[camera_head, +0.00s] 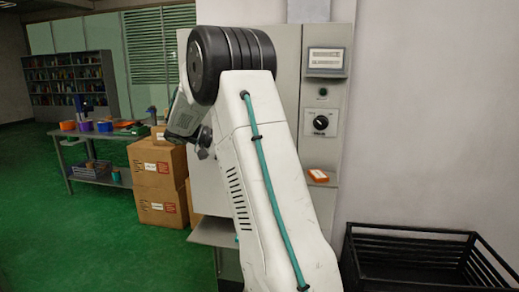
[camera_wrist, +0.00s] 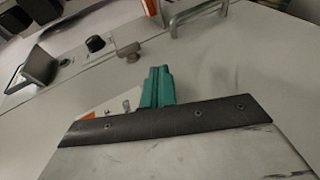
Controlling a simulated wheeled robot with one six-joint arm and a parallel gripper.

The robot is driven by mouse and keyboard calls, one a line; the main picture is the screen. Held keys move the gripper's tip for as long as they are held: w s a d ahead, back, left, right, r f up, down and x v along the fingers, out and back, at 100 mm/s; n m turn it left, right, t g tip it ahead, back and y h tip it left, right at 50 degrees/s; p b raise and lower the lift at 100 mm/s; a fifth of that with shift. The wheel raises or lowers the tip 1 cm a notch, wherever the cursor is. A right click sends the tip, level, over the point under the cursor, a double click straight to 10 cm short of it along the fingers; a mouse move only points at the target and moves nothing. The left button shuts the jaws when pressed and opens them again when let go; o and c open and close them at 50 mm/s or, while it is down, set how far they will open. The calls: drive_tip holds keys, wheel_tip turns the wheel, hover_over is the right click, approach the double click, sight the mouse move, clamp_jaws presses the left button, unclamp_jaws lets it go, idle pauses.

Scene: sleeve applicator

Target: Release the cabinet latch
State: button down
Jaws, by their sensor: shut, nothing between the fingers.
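The grey cabinet (camera_head: 285,60) stands behind my arm in the head view, and my arm hides much of its front. Its pale face (camera_wrist: 255,60) fills much of the wrist view, with a metal bar handle (camera_wrist: 196,16) at the top. A small dark fitting (camera_wrist: 130,52) sits on the face beside the black knob (camera_wrist: 95,43); I cannot tell whether it is the latch. My gripper (camera_wrist: 158,84) shows teal fingers, together and empty, over the cabinet face. I see no clear contact. In the head view, the fingertips are not clearly visible.
A control panel with a dial (camera_head: 320,122) and a small shelf with an orange item (camera_head: 318,175) is right of my arm. A black crate (camera_head: 410,234) stands lower right. Cardboard boxes (camera_head: 157,170) and a workbench (camera_head: 100,177) are left. Green floor is open at far left.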

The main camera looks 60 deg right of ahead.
drive_tip(key=shift+w+a, duration=0.7)
drive_tip(key=shift+w, duration=0.2)
drive_tip(key=shift+w+a, duration=0.65)
drive_tip(key=shift+w, duration=0.2)
drive_tip(key=s+a+f+n+t+y, duration=0.35)
drive_tip(key=s+a+f+n, duration=0.2)
drive_tip(key=a, duration=0.35)
drive_tip(key=s+a+n+t+y, duration=0.2)
drive_tip(key=s+a+t+y, duration=0.1)
drive_tip(key=s+a, duration=0.7)
drive_tip(key=s+a+n+t+y, duration=0.3)
drive_tip(key=s+a+t, duration=0.2)
drive_tip(key=s+a, duration=0.5)
drive_tip(key=shift+s+a+r+t, duration=0.2)
drive_tip(key=shift+a+r+t, duration=0.2)
drive_tip(key=shift+a, duration=2.2)
